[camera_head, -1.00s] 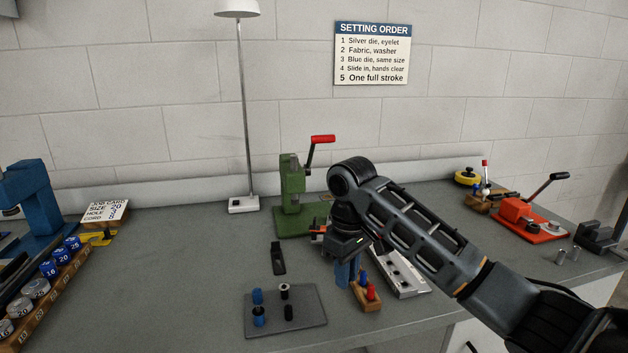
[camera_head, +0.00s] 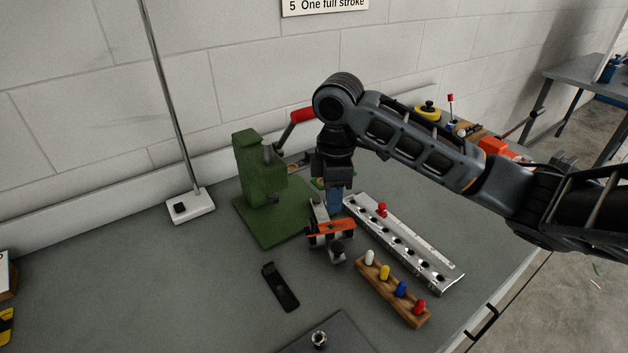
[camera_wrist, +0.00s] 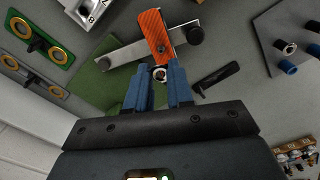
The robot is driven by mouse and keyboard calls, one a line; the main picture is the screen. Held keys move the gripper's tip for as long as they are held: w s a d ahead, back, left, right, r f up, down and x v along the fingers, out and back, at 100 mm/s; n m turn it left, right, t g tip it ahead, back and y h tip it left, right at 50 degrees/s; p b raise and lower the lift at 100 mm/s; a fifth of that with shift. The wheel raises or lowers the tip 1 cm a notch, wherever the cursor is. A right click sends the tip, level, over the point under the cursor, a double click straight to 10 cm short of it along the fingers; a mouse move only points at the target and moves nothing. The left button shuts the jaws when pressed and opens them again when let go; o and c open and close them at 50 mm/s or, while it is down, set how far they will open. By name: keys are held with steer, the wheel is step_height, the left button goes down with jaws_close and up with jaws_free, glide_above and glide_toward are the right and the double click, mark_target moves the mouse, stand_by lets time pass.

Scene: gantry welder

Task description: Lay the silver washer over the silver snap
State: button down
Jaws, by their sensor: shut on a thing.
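My gripper (camera_wrist: 158,75) has two blue fingers, close together, with a small silver ring (camera_wrist: 160,73), apparently the silver washer, between their tips. In the head view my gripper (camera_head: 334,204) points down beside the green press, above and just behind an orange strip (camera_head: 330,228); the ring cannot be made out there. The orange strip lies across a grey bar clamp with dark knobs, and in the wrist view the strip (camera_wrist: 153,30) is just beyond the fingertips. A small dark spot shows near its end; I cannot tell if it is the silver snap.
The green press (camera_head: 262,180) with a red-handled lever stands left of my gripper. A perforated metal rail (camera_head: 410,245) and a wooden peg block (camera_head: 392,290) lie right. A black bar (camera_head: 280,287) and a grey plate (camera_head: 340,335) are in front.

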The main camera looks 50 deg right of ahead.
mark_target(332, 228)
steer(key=shift+f+b, duration=2.15)
steer(key=shift+f, duration=0.5)
steer(key=shift+f, duration=0.4)
steer(key=shift+r, duration=0.35)
steer(key=shift+f, duration=0.5)
steer(key=shift+r+p, duration=0.3)
steer(key=shift+r, duration=0.2)
steer(key=shift+f+b, duration=0.35)
steer(key=shift+f, duration=0.15)
steer(key=shift+r+p, duration=0.45)
steer(key=shift+r, duration=0.05)
stand_by(0.3)
